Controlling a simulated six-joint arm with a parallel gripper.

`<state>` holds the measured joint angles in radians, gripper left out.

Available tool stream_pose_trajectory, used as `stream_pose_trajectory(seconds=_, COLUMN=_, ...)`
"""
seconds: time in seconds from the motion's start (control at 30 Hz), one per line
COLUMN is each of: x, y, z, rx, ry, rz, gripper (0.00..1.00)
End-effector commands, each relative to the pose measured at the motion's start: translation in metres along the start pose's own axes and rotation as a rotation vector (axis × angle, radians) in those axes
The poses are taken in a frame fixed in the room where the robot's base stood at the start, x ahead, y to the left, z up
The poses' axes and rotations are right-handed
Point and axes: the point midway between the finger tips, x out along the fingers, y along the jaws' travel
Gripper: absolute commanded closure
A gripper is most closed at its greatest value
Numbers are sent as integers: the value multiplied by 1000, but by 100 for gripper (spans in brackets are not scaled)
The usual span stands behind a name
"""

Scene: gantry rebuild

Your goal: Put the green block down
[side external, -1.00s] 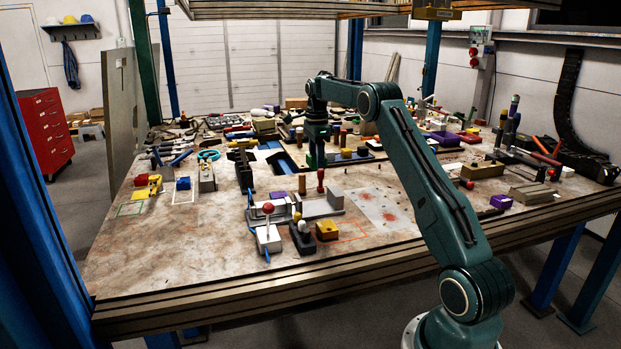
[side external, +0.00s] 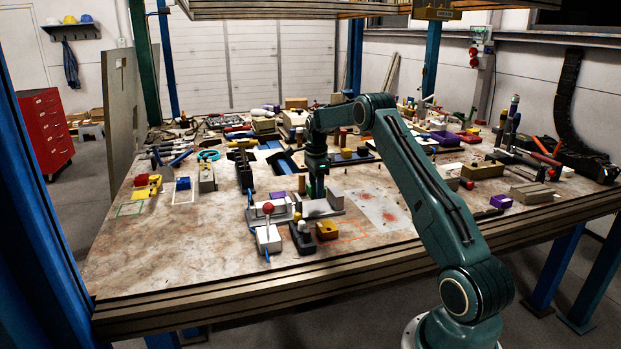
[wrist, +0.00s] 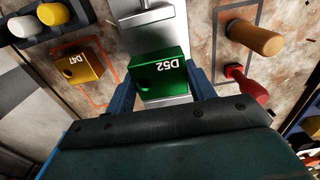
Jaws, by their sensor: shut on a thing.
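The green block (wrist: 158,75), marked D52, sits between the two blue fingers of my gripper (wrist: 161,84) in the wrist view. The gripper is shut on it. Under and beyond the block lies a grey metal fixture (wrist: 150,28), with a raised grey piece at its far end. The wrist view does not settle whether the block touches the fixture. In the side view my gripper (side external: 315,192) points down at the grey fixture (side external: 318,209), and the block is too small to tell clearly from the gripper.
A yellow block (wrist: 74,65) lies left of the fixture, inside an orange outline. A wooden peg (wrist: 255,38) and a red peg (wrist: 248,88) stand close on the right. White and yellow rounded pegs in a dark holder (wrist: 40,24) are at upper left. The table front (side external: 190,260) is clear.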

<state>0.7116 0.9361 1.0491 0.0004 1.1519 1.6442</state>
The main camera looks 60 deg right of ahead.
Motion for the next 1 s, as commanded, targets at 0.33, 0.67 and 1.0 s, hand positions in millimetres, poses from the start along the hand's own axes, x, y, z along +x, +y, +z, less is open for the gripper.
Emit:
stream_pose_trajectory(seconds=0.33, x=41, y=0, z=0, rx=0, ry=0, rz=1, gripper=73)
stream_pose_trajectory(seconds=0.67, x=43, y=0, z=0, rx=0, ry=0, rz=0, gripper=73)
stream_pose_trajectory(seconds=1.0, x=47, y=1, z=0, rx=0, ry=0, rz=2, gripper=24)
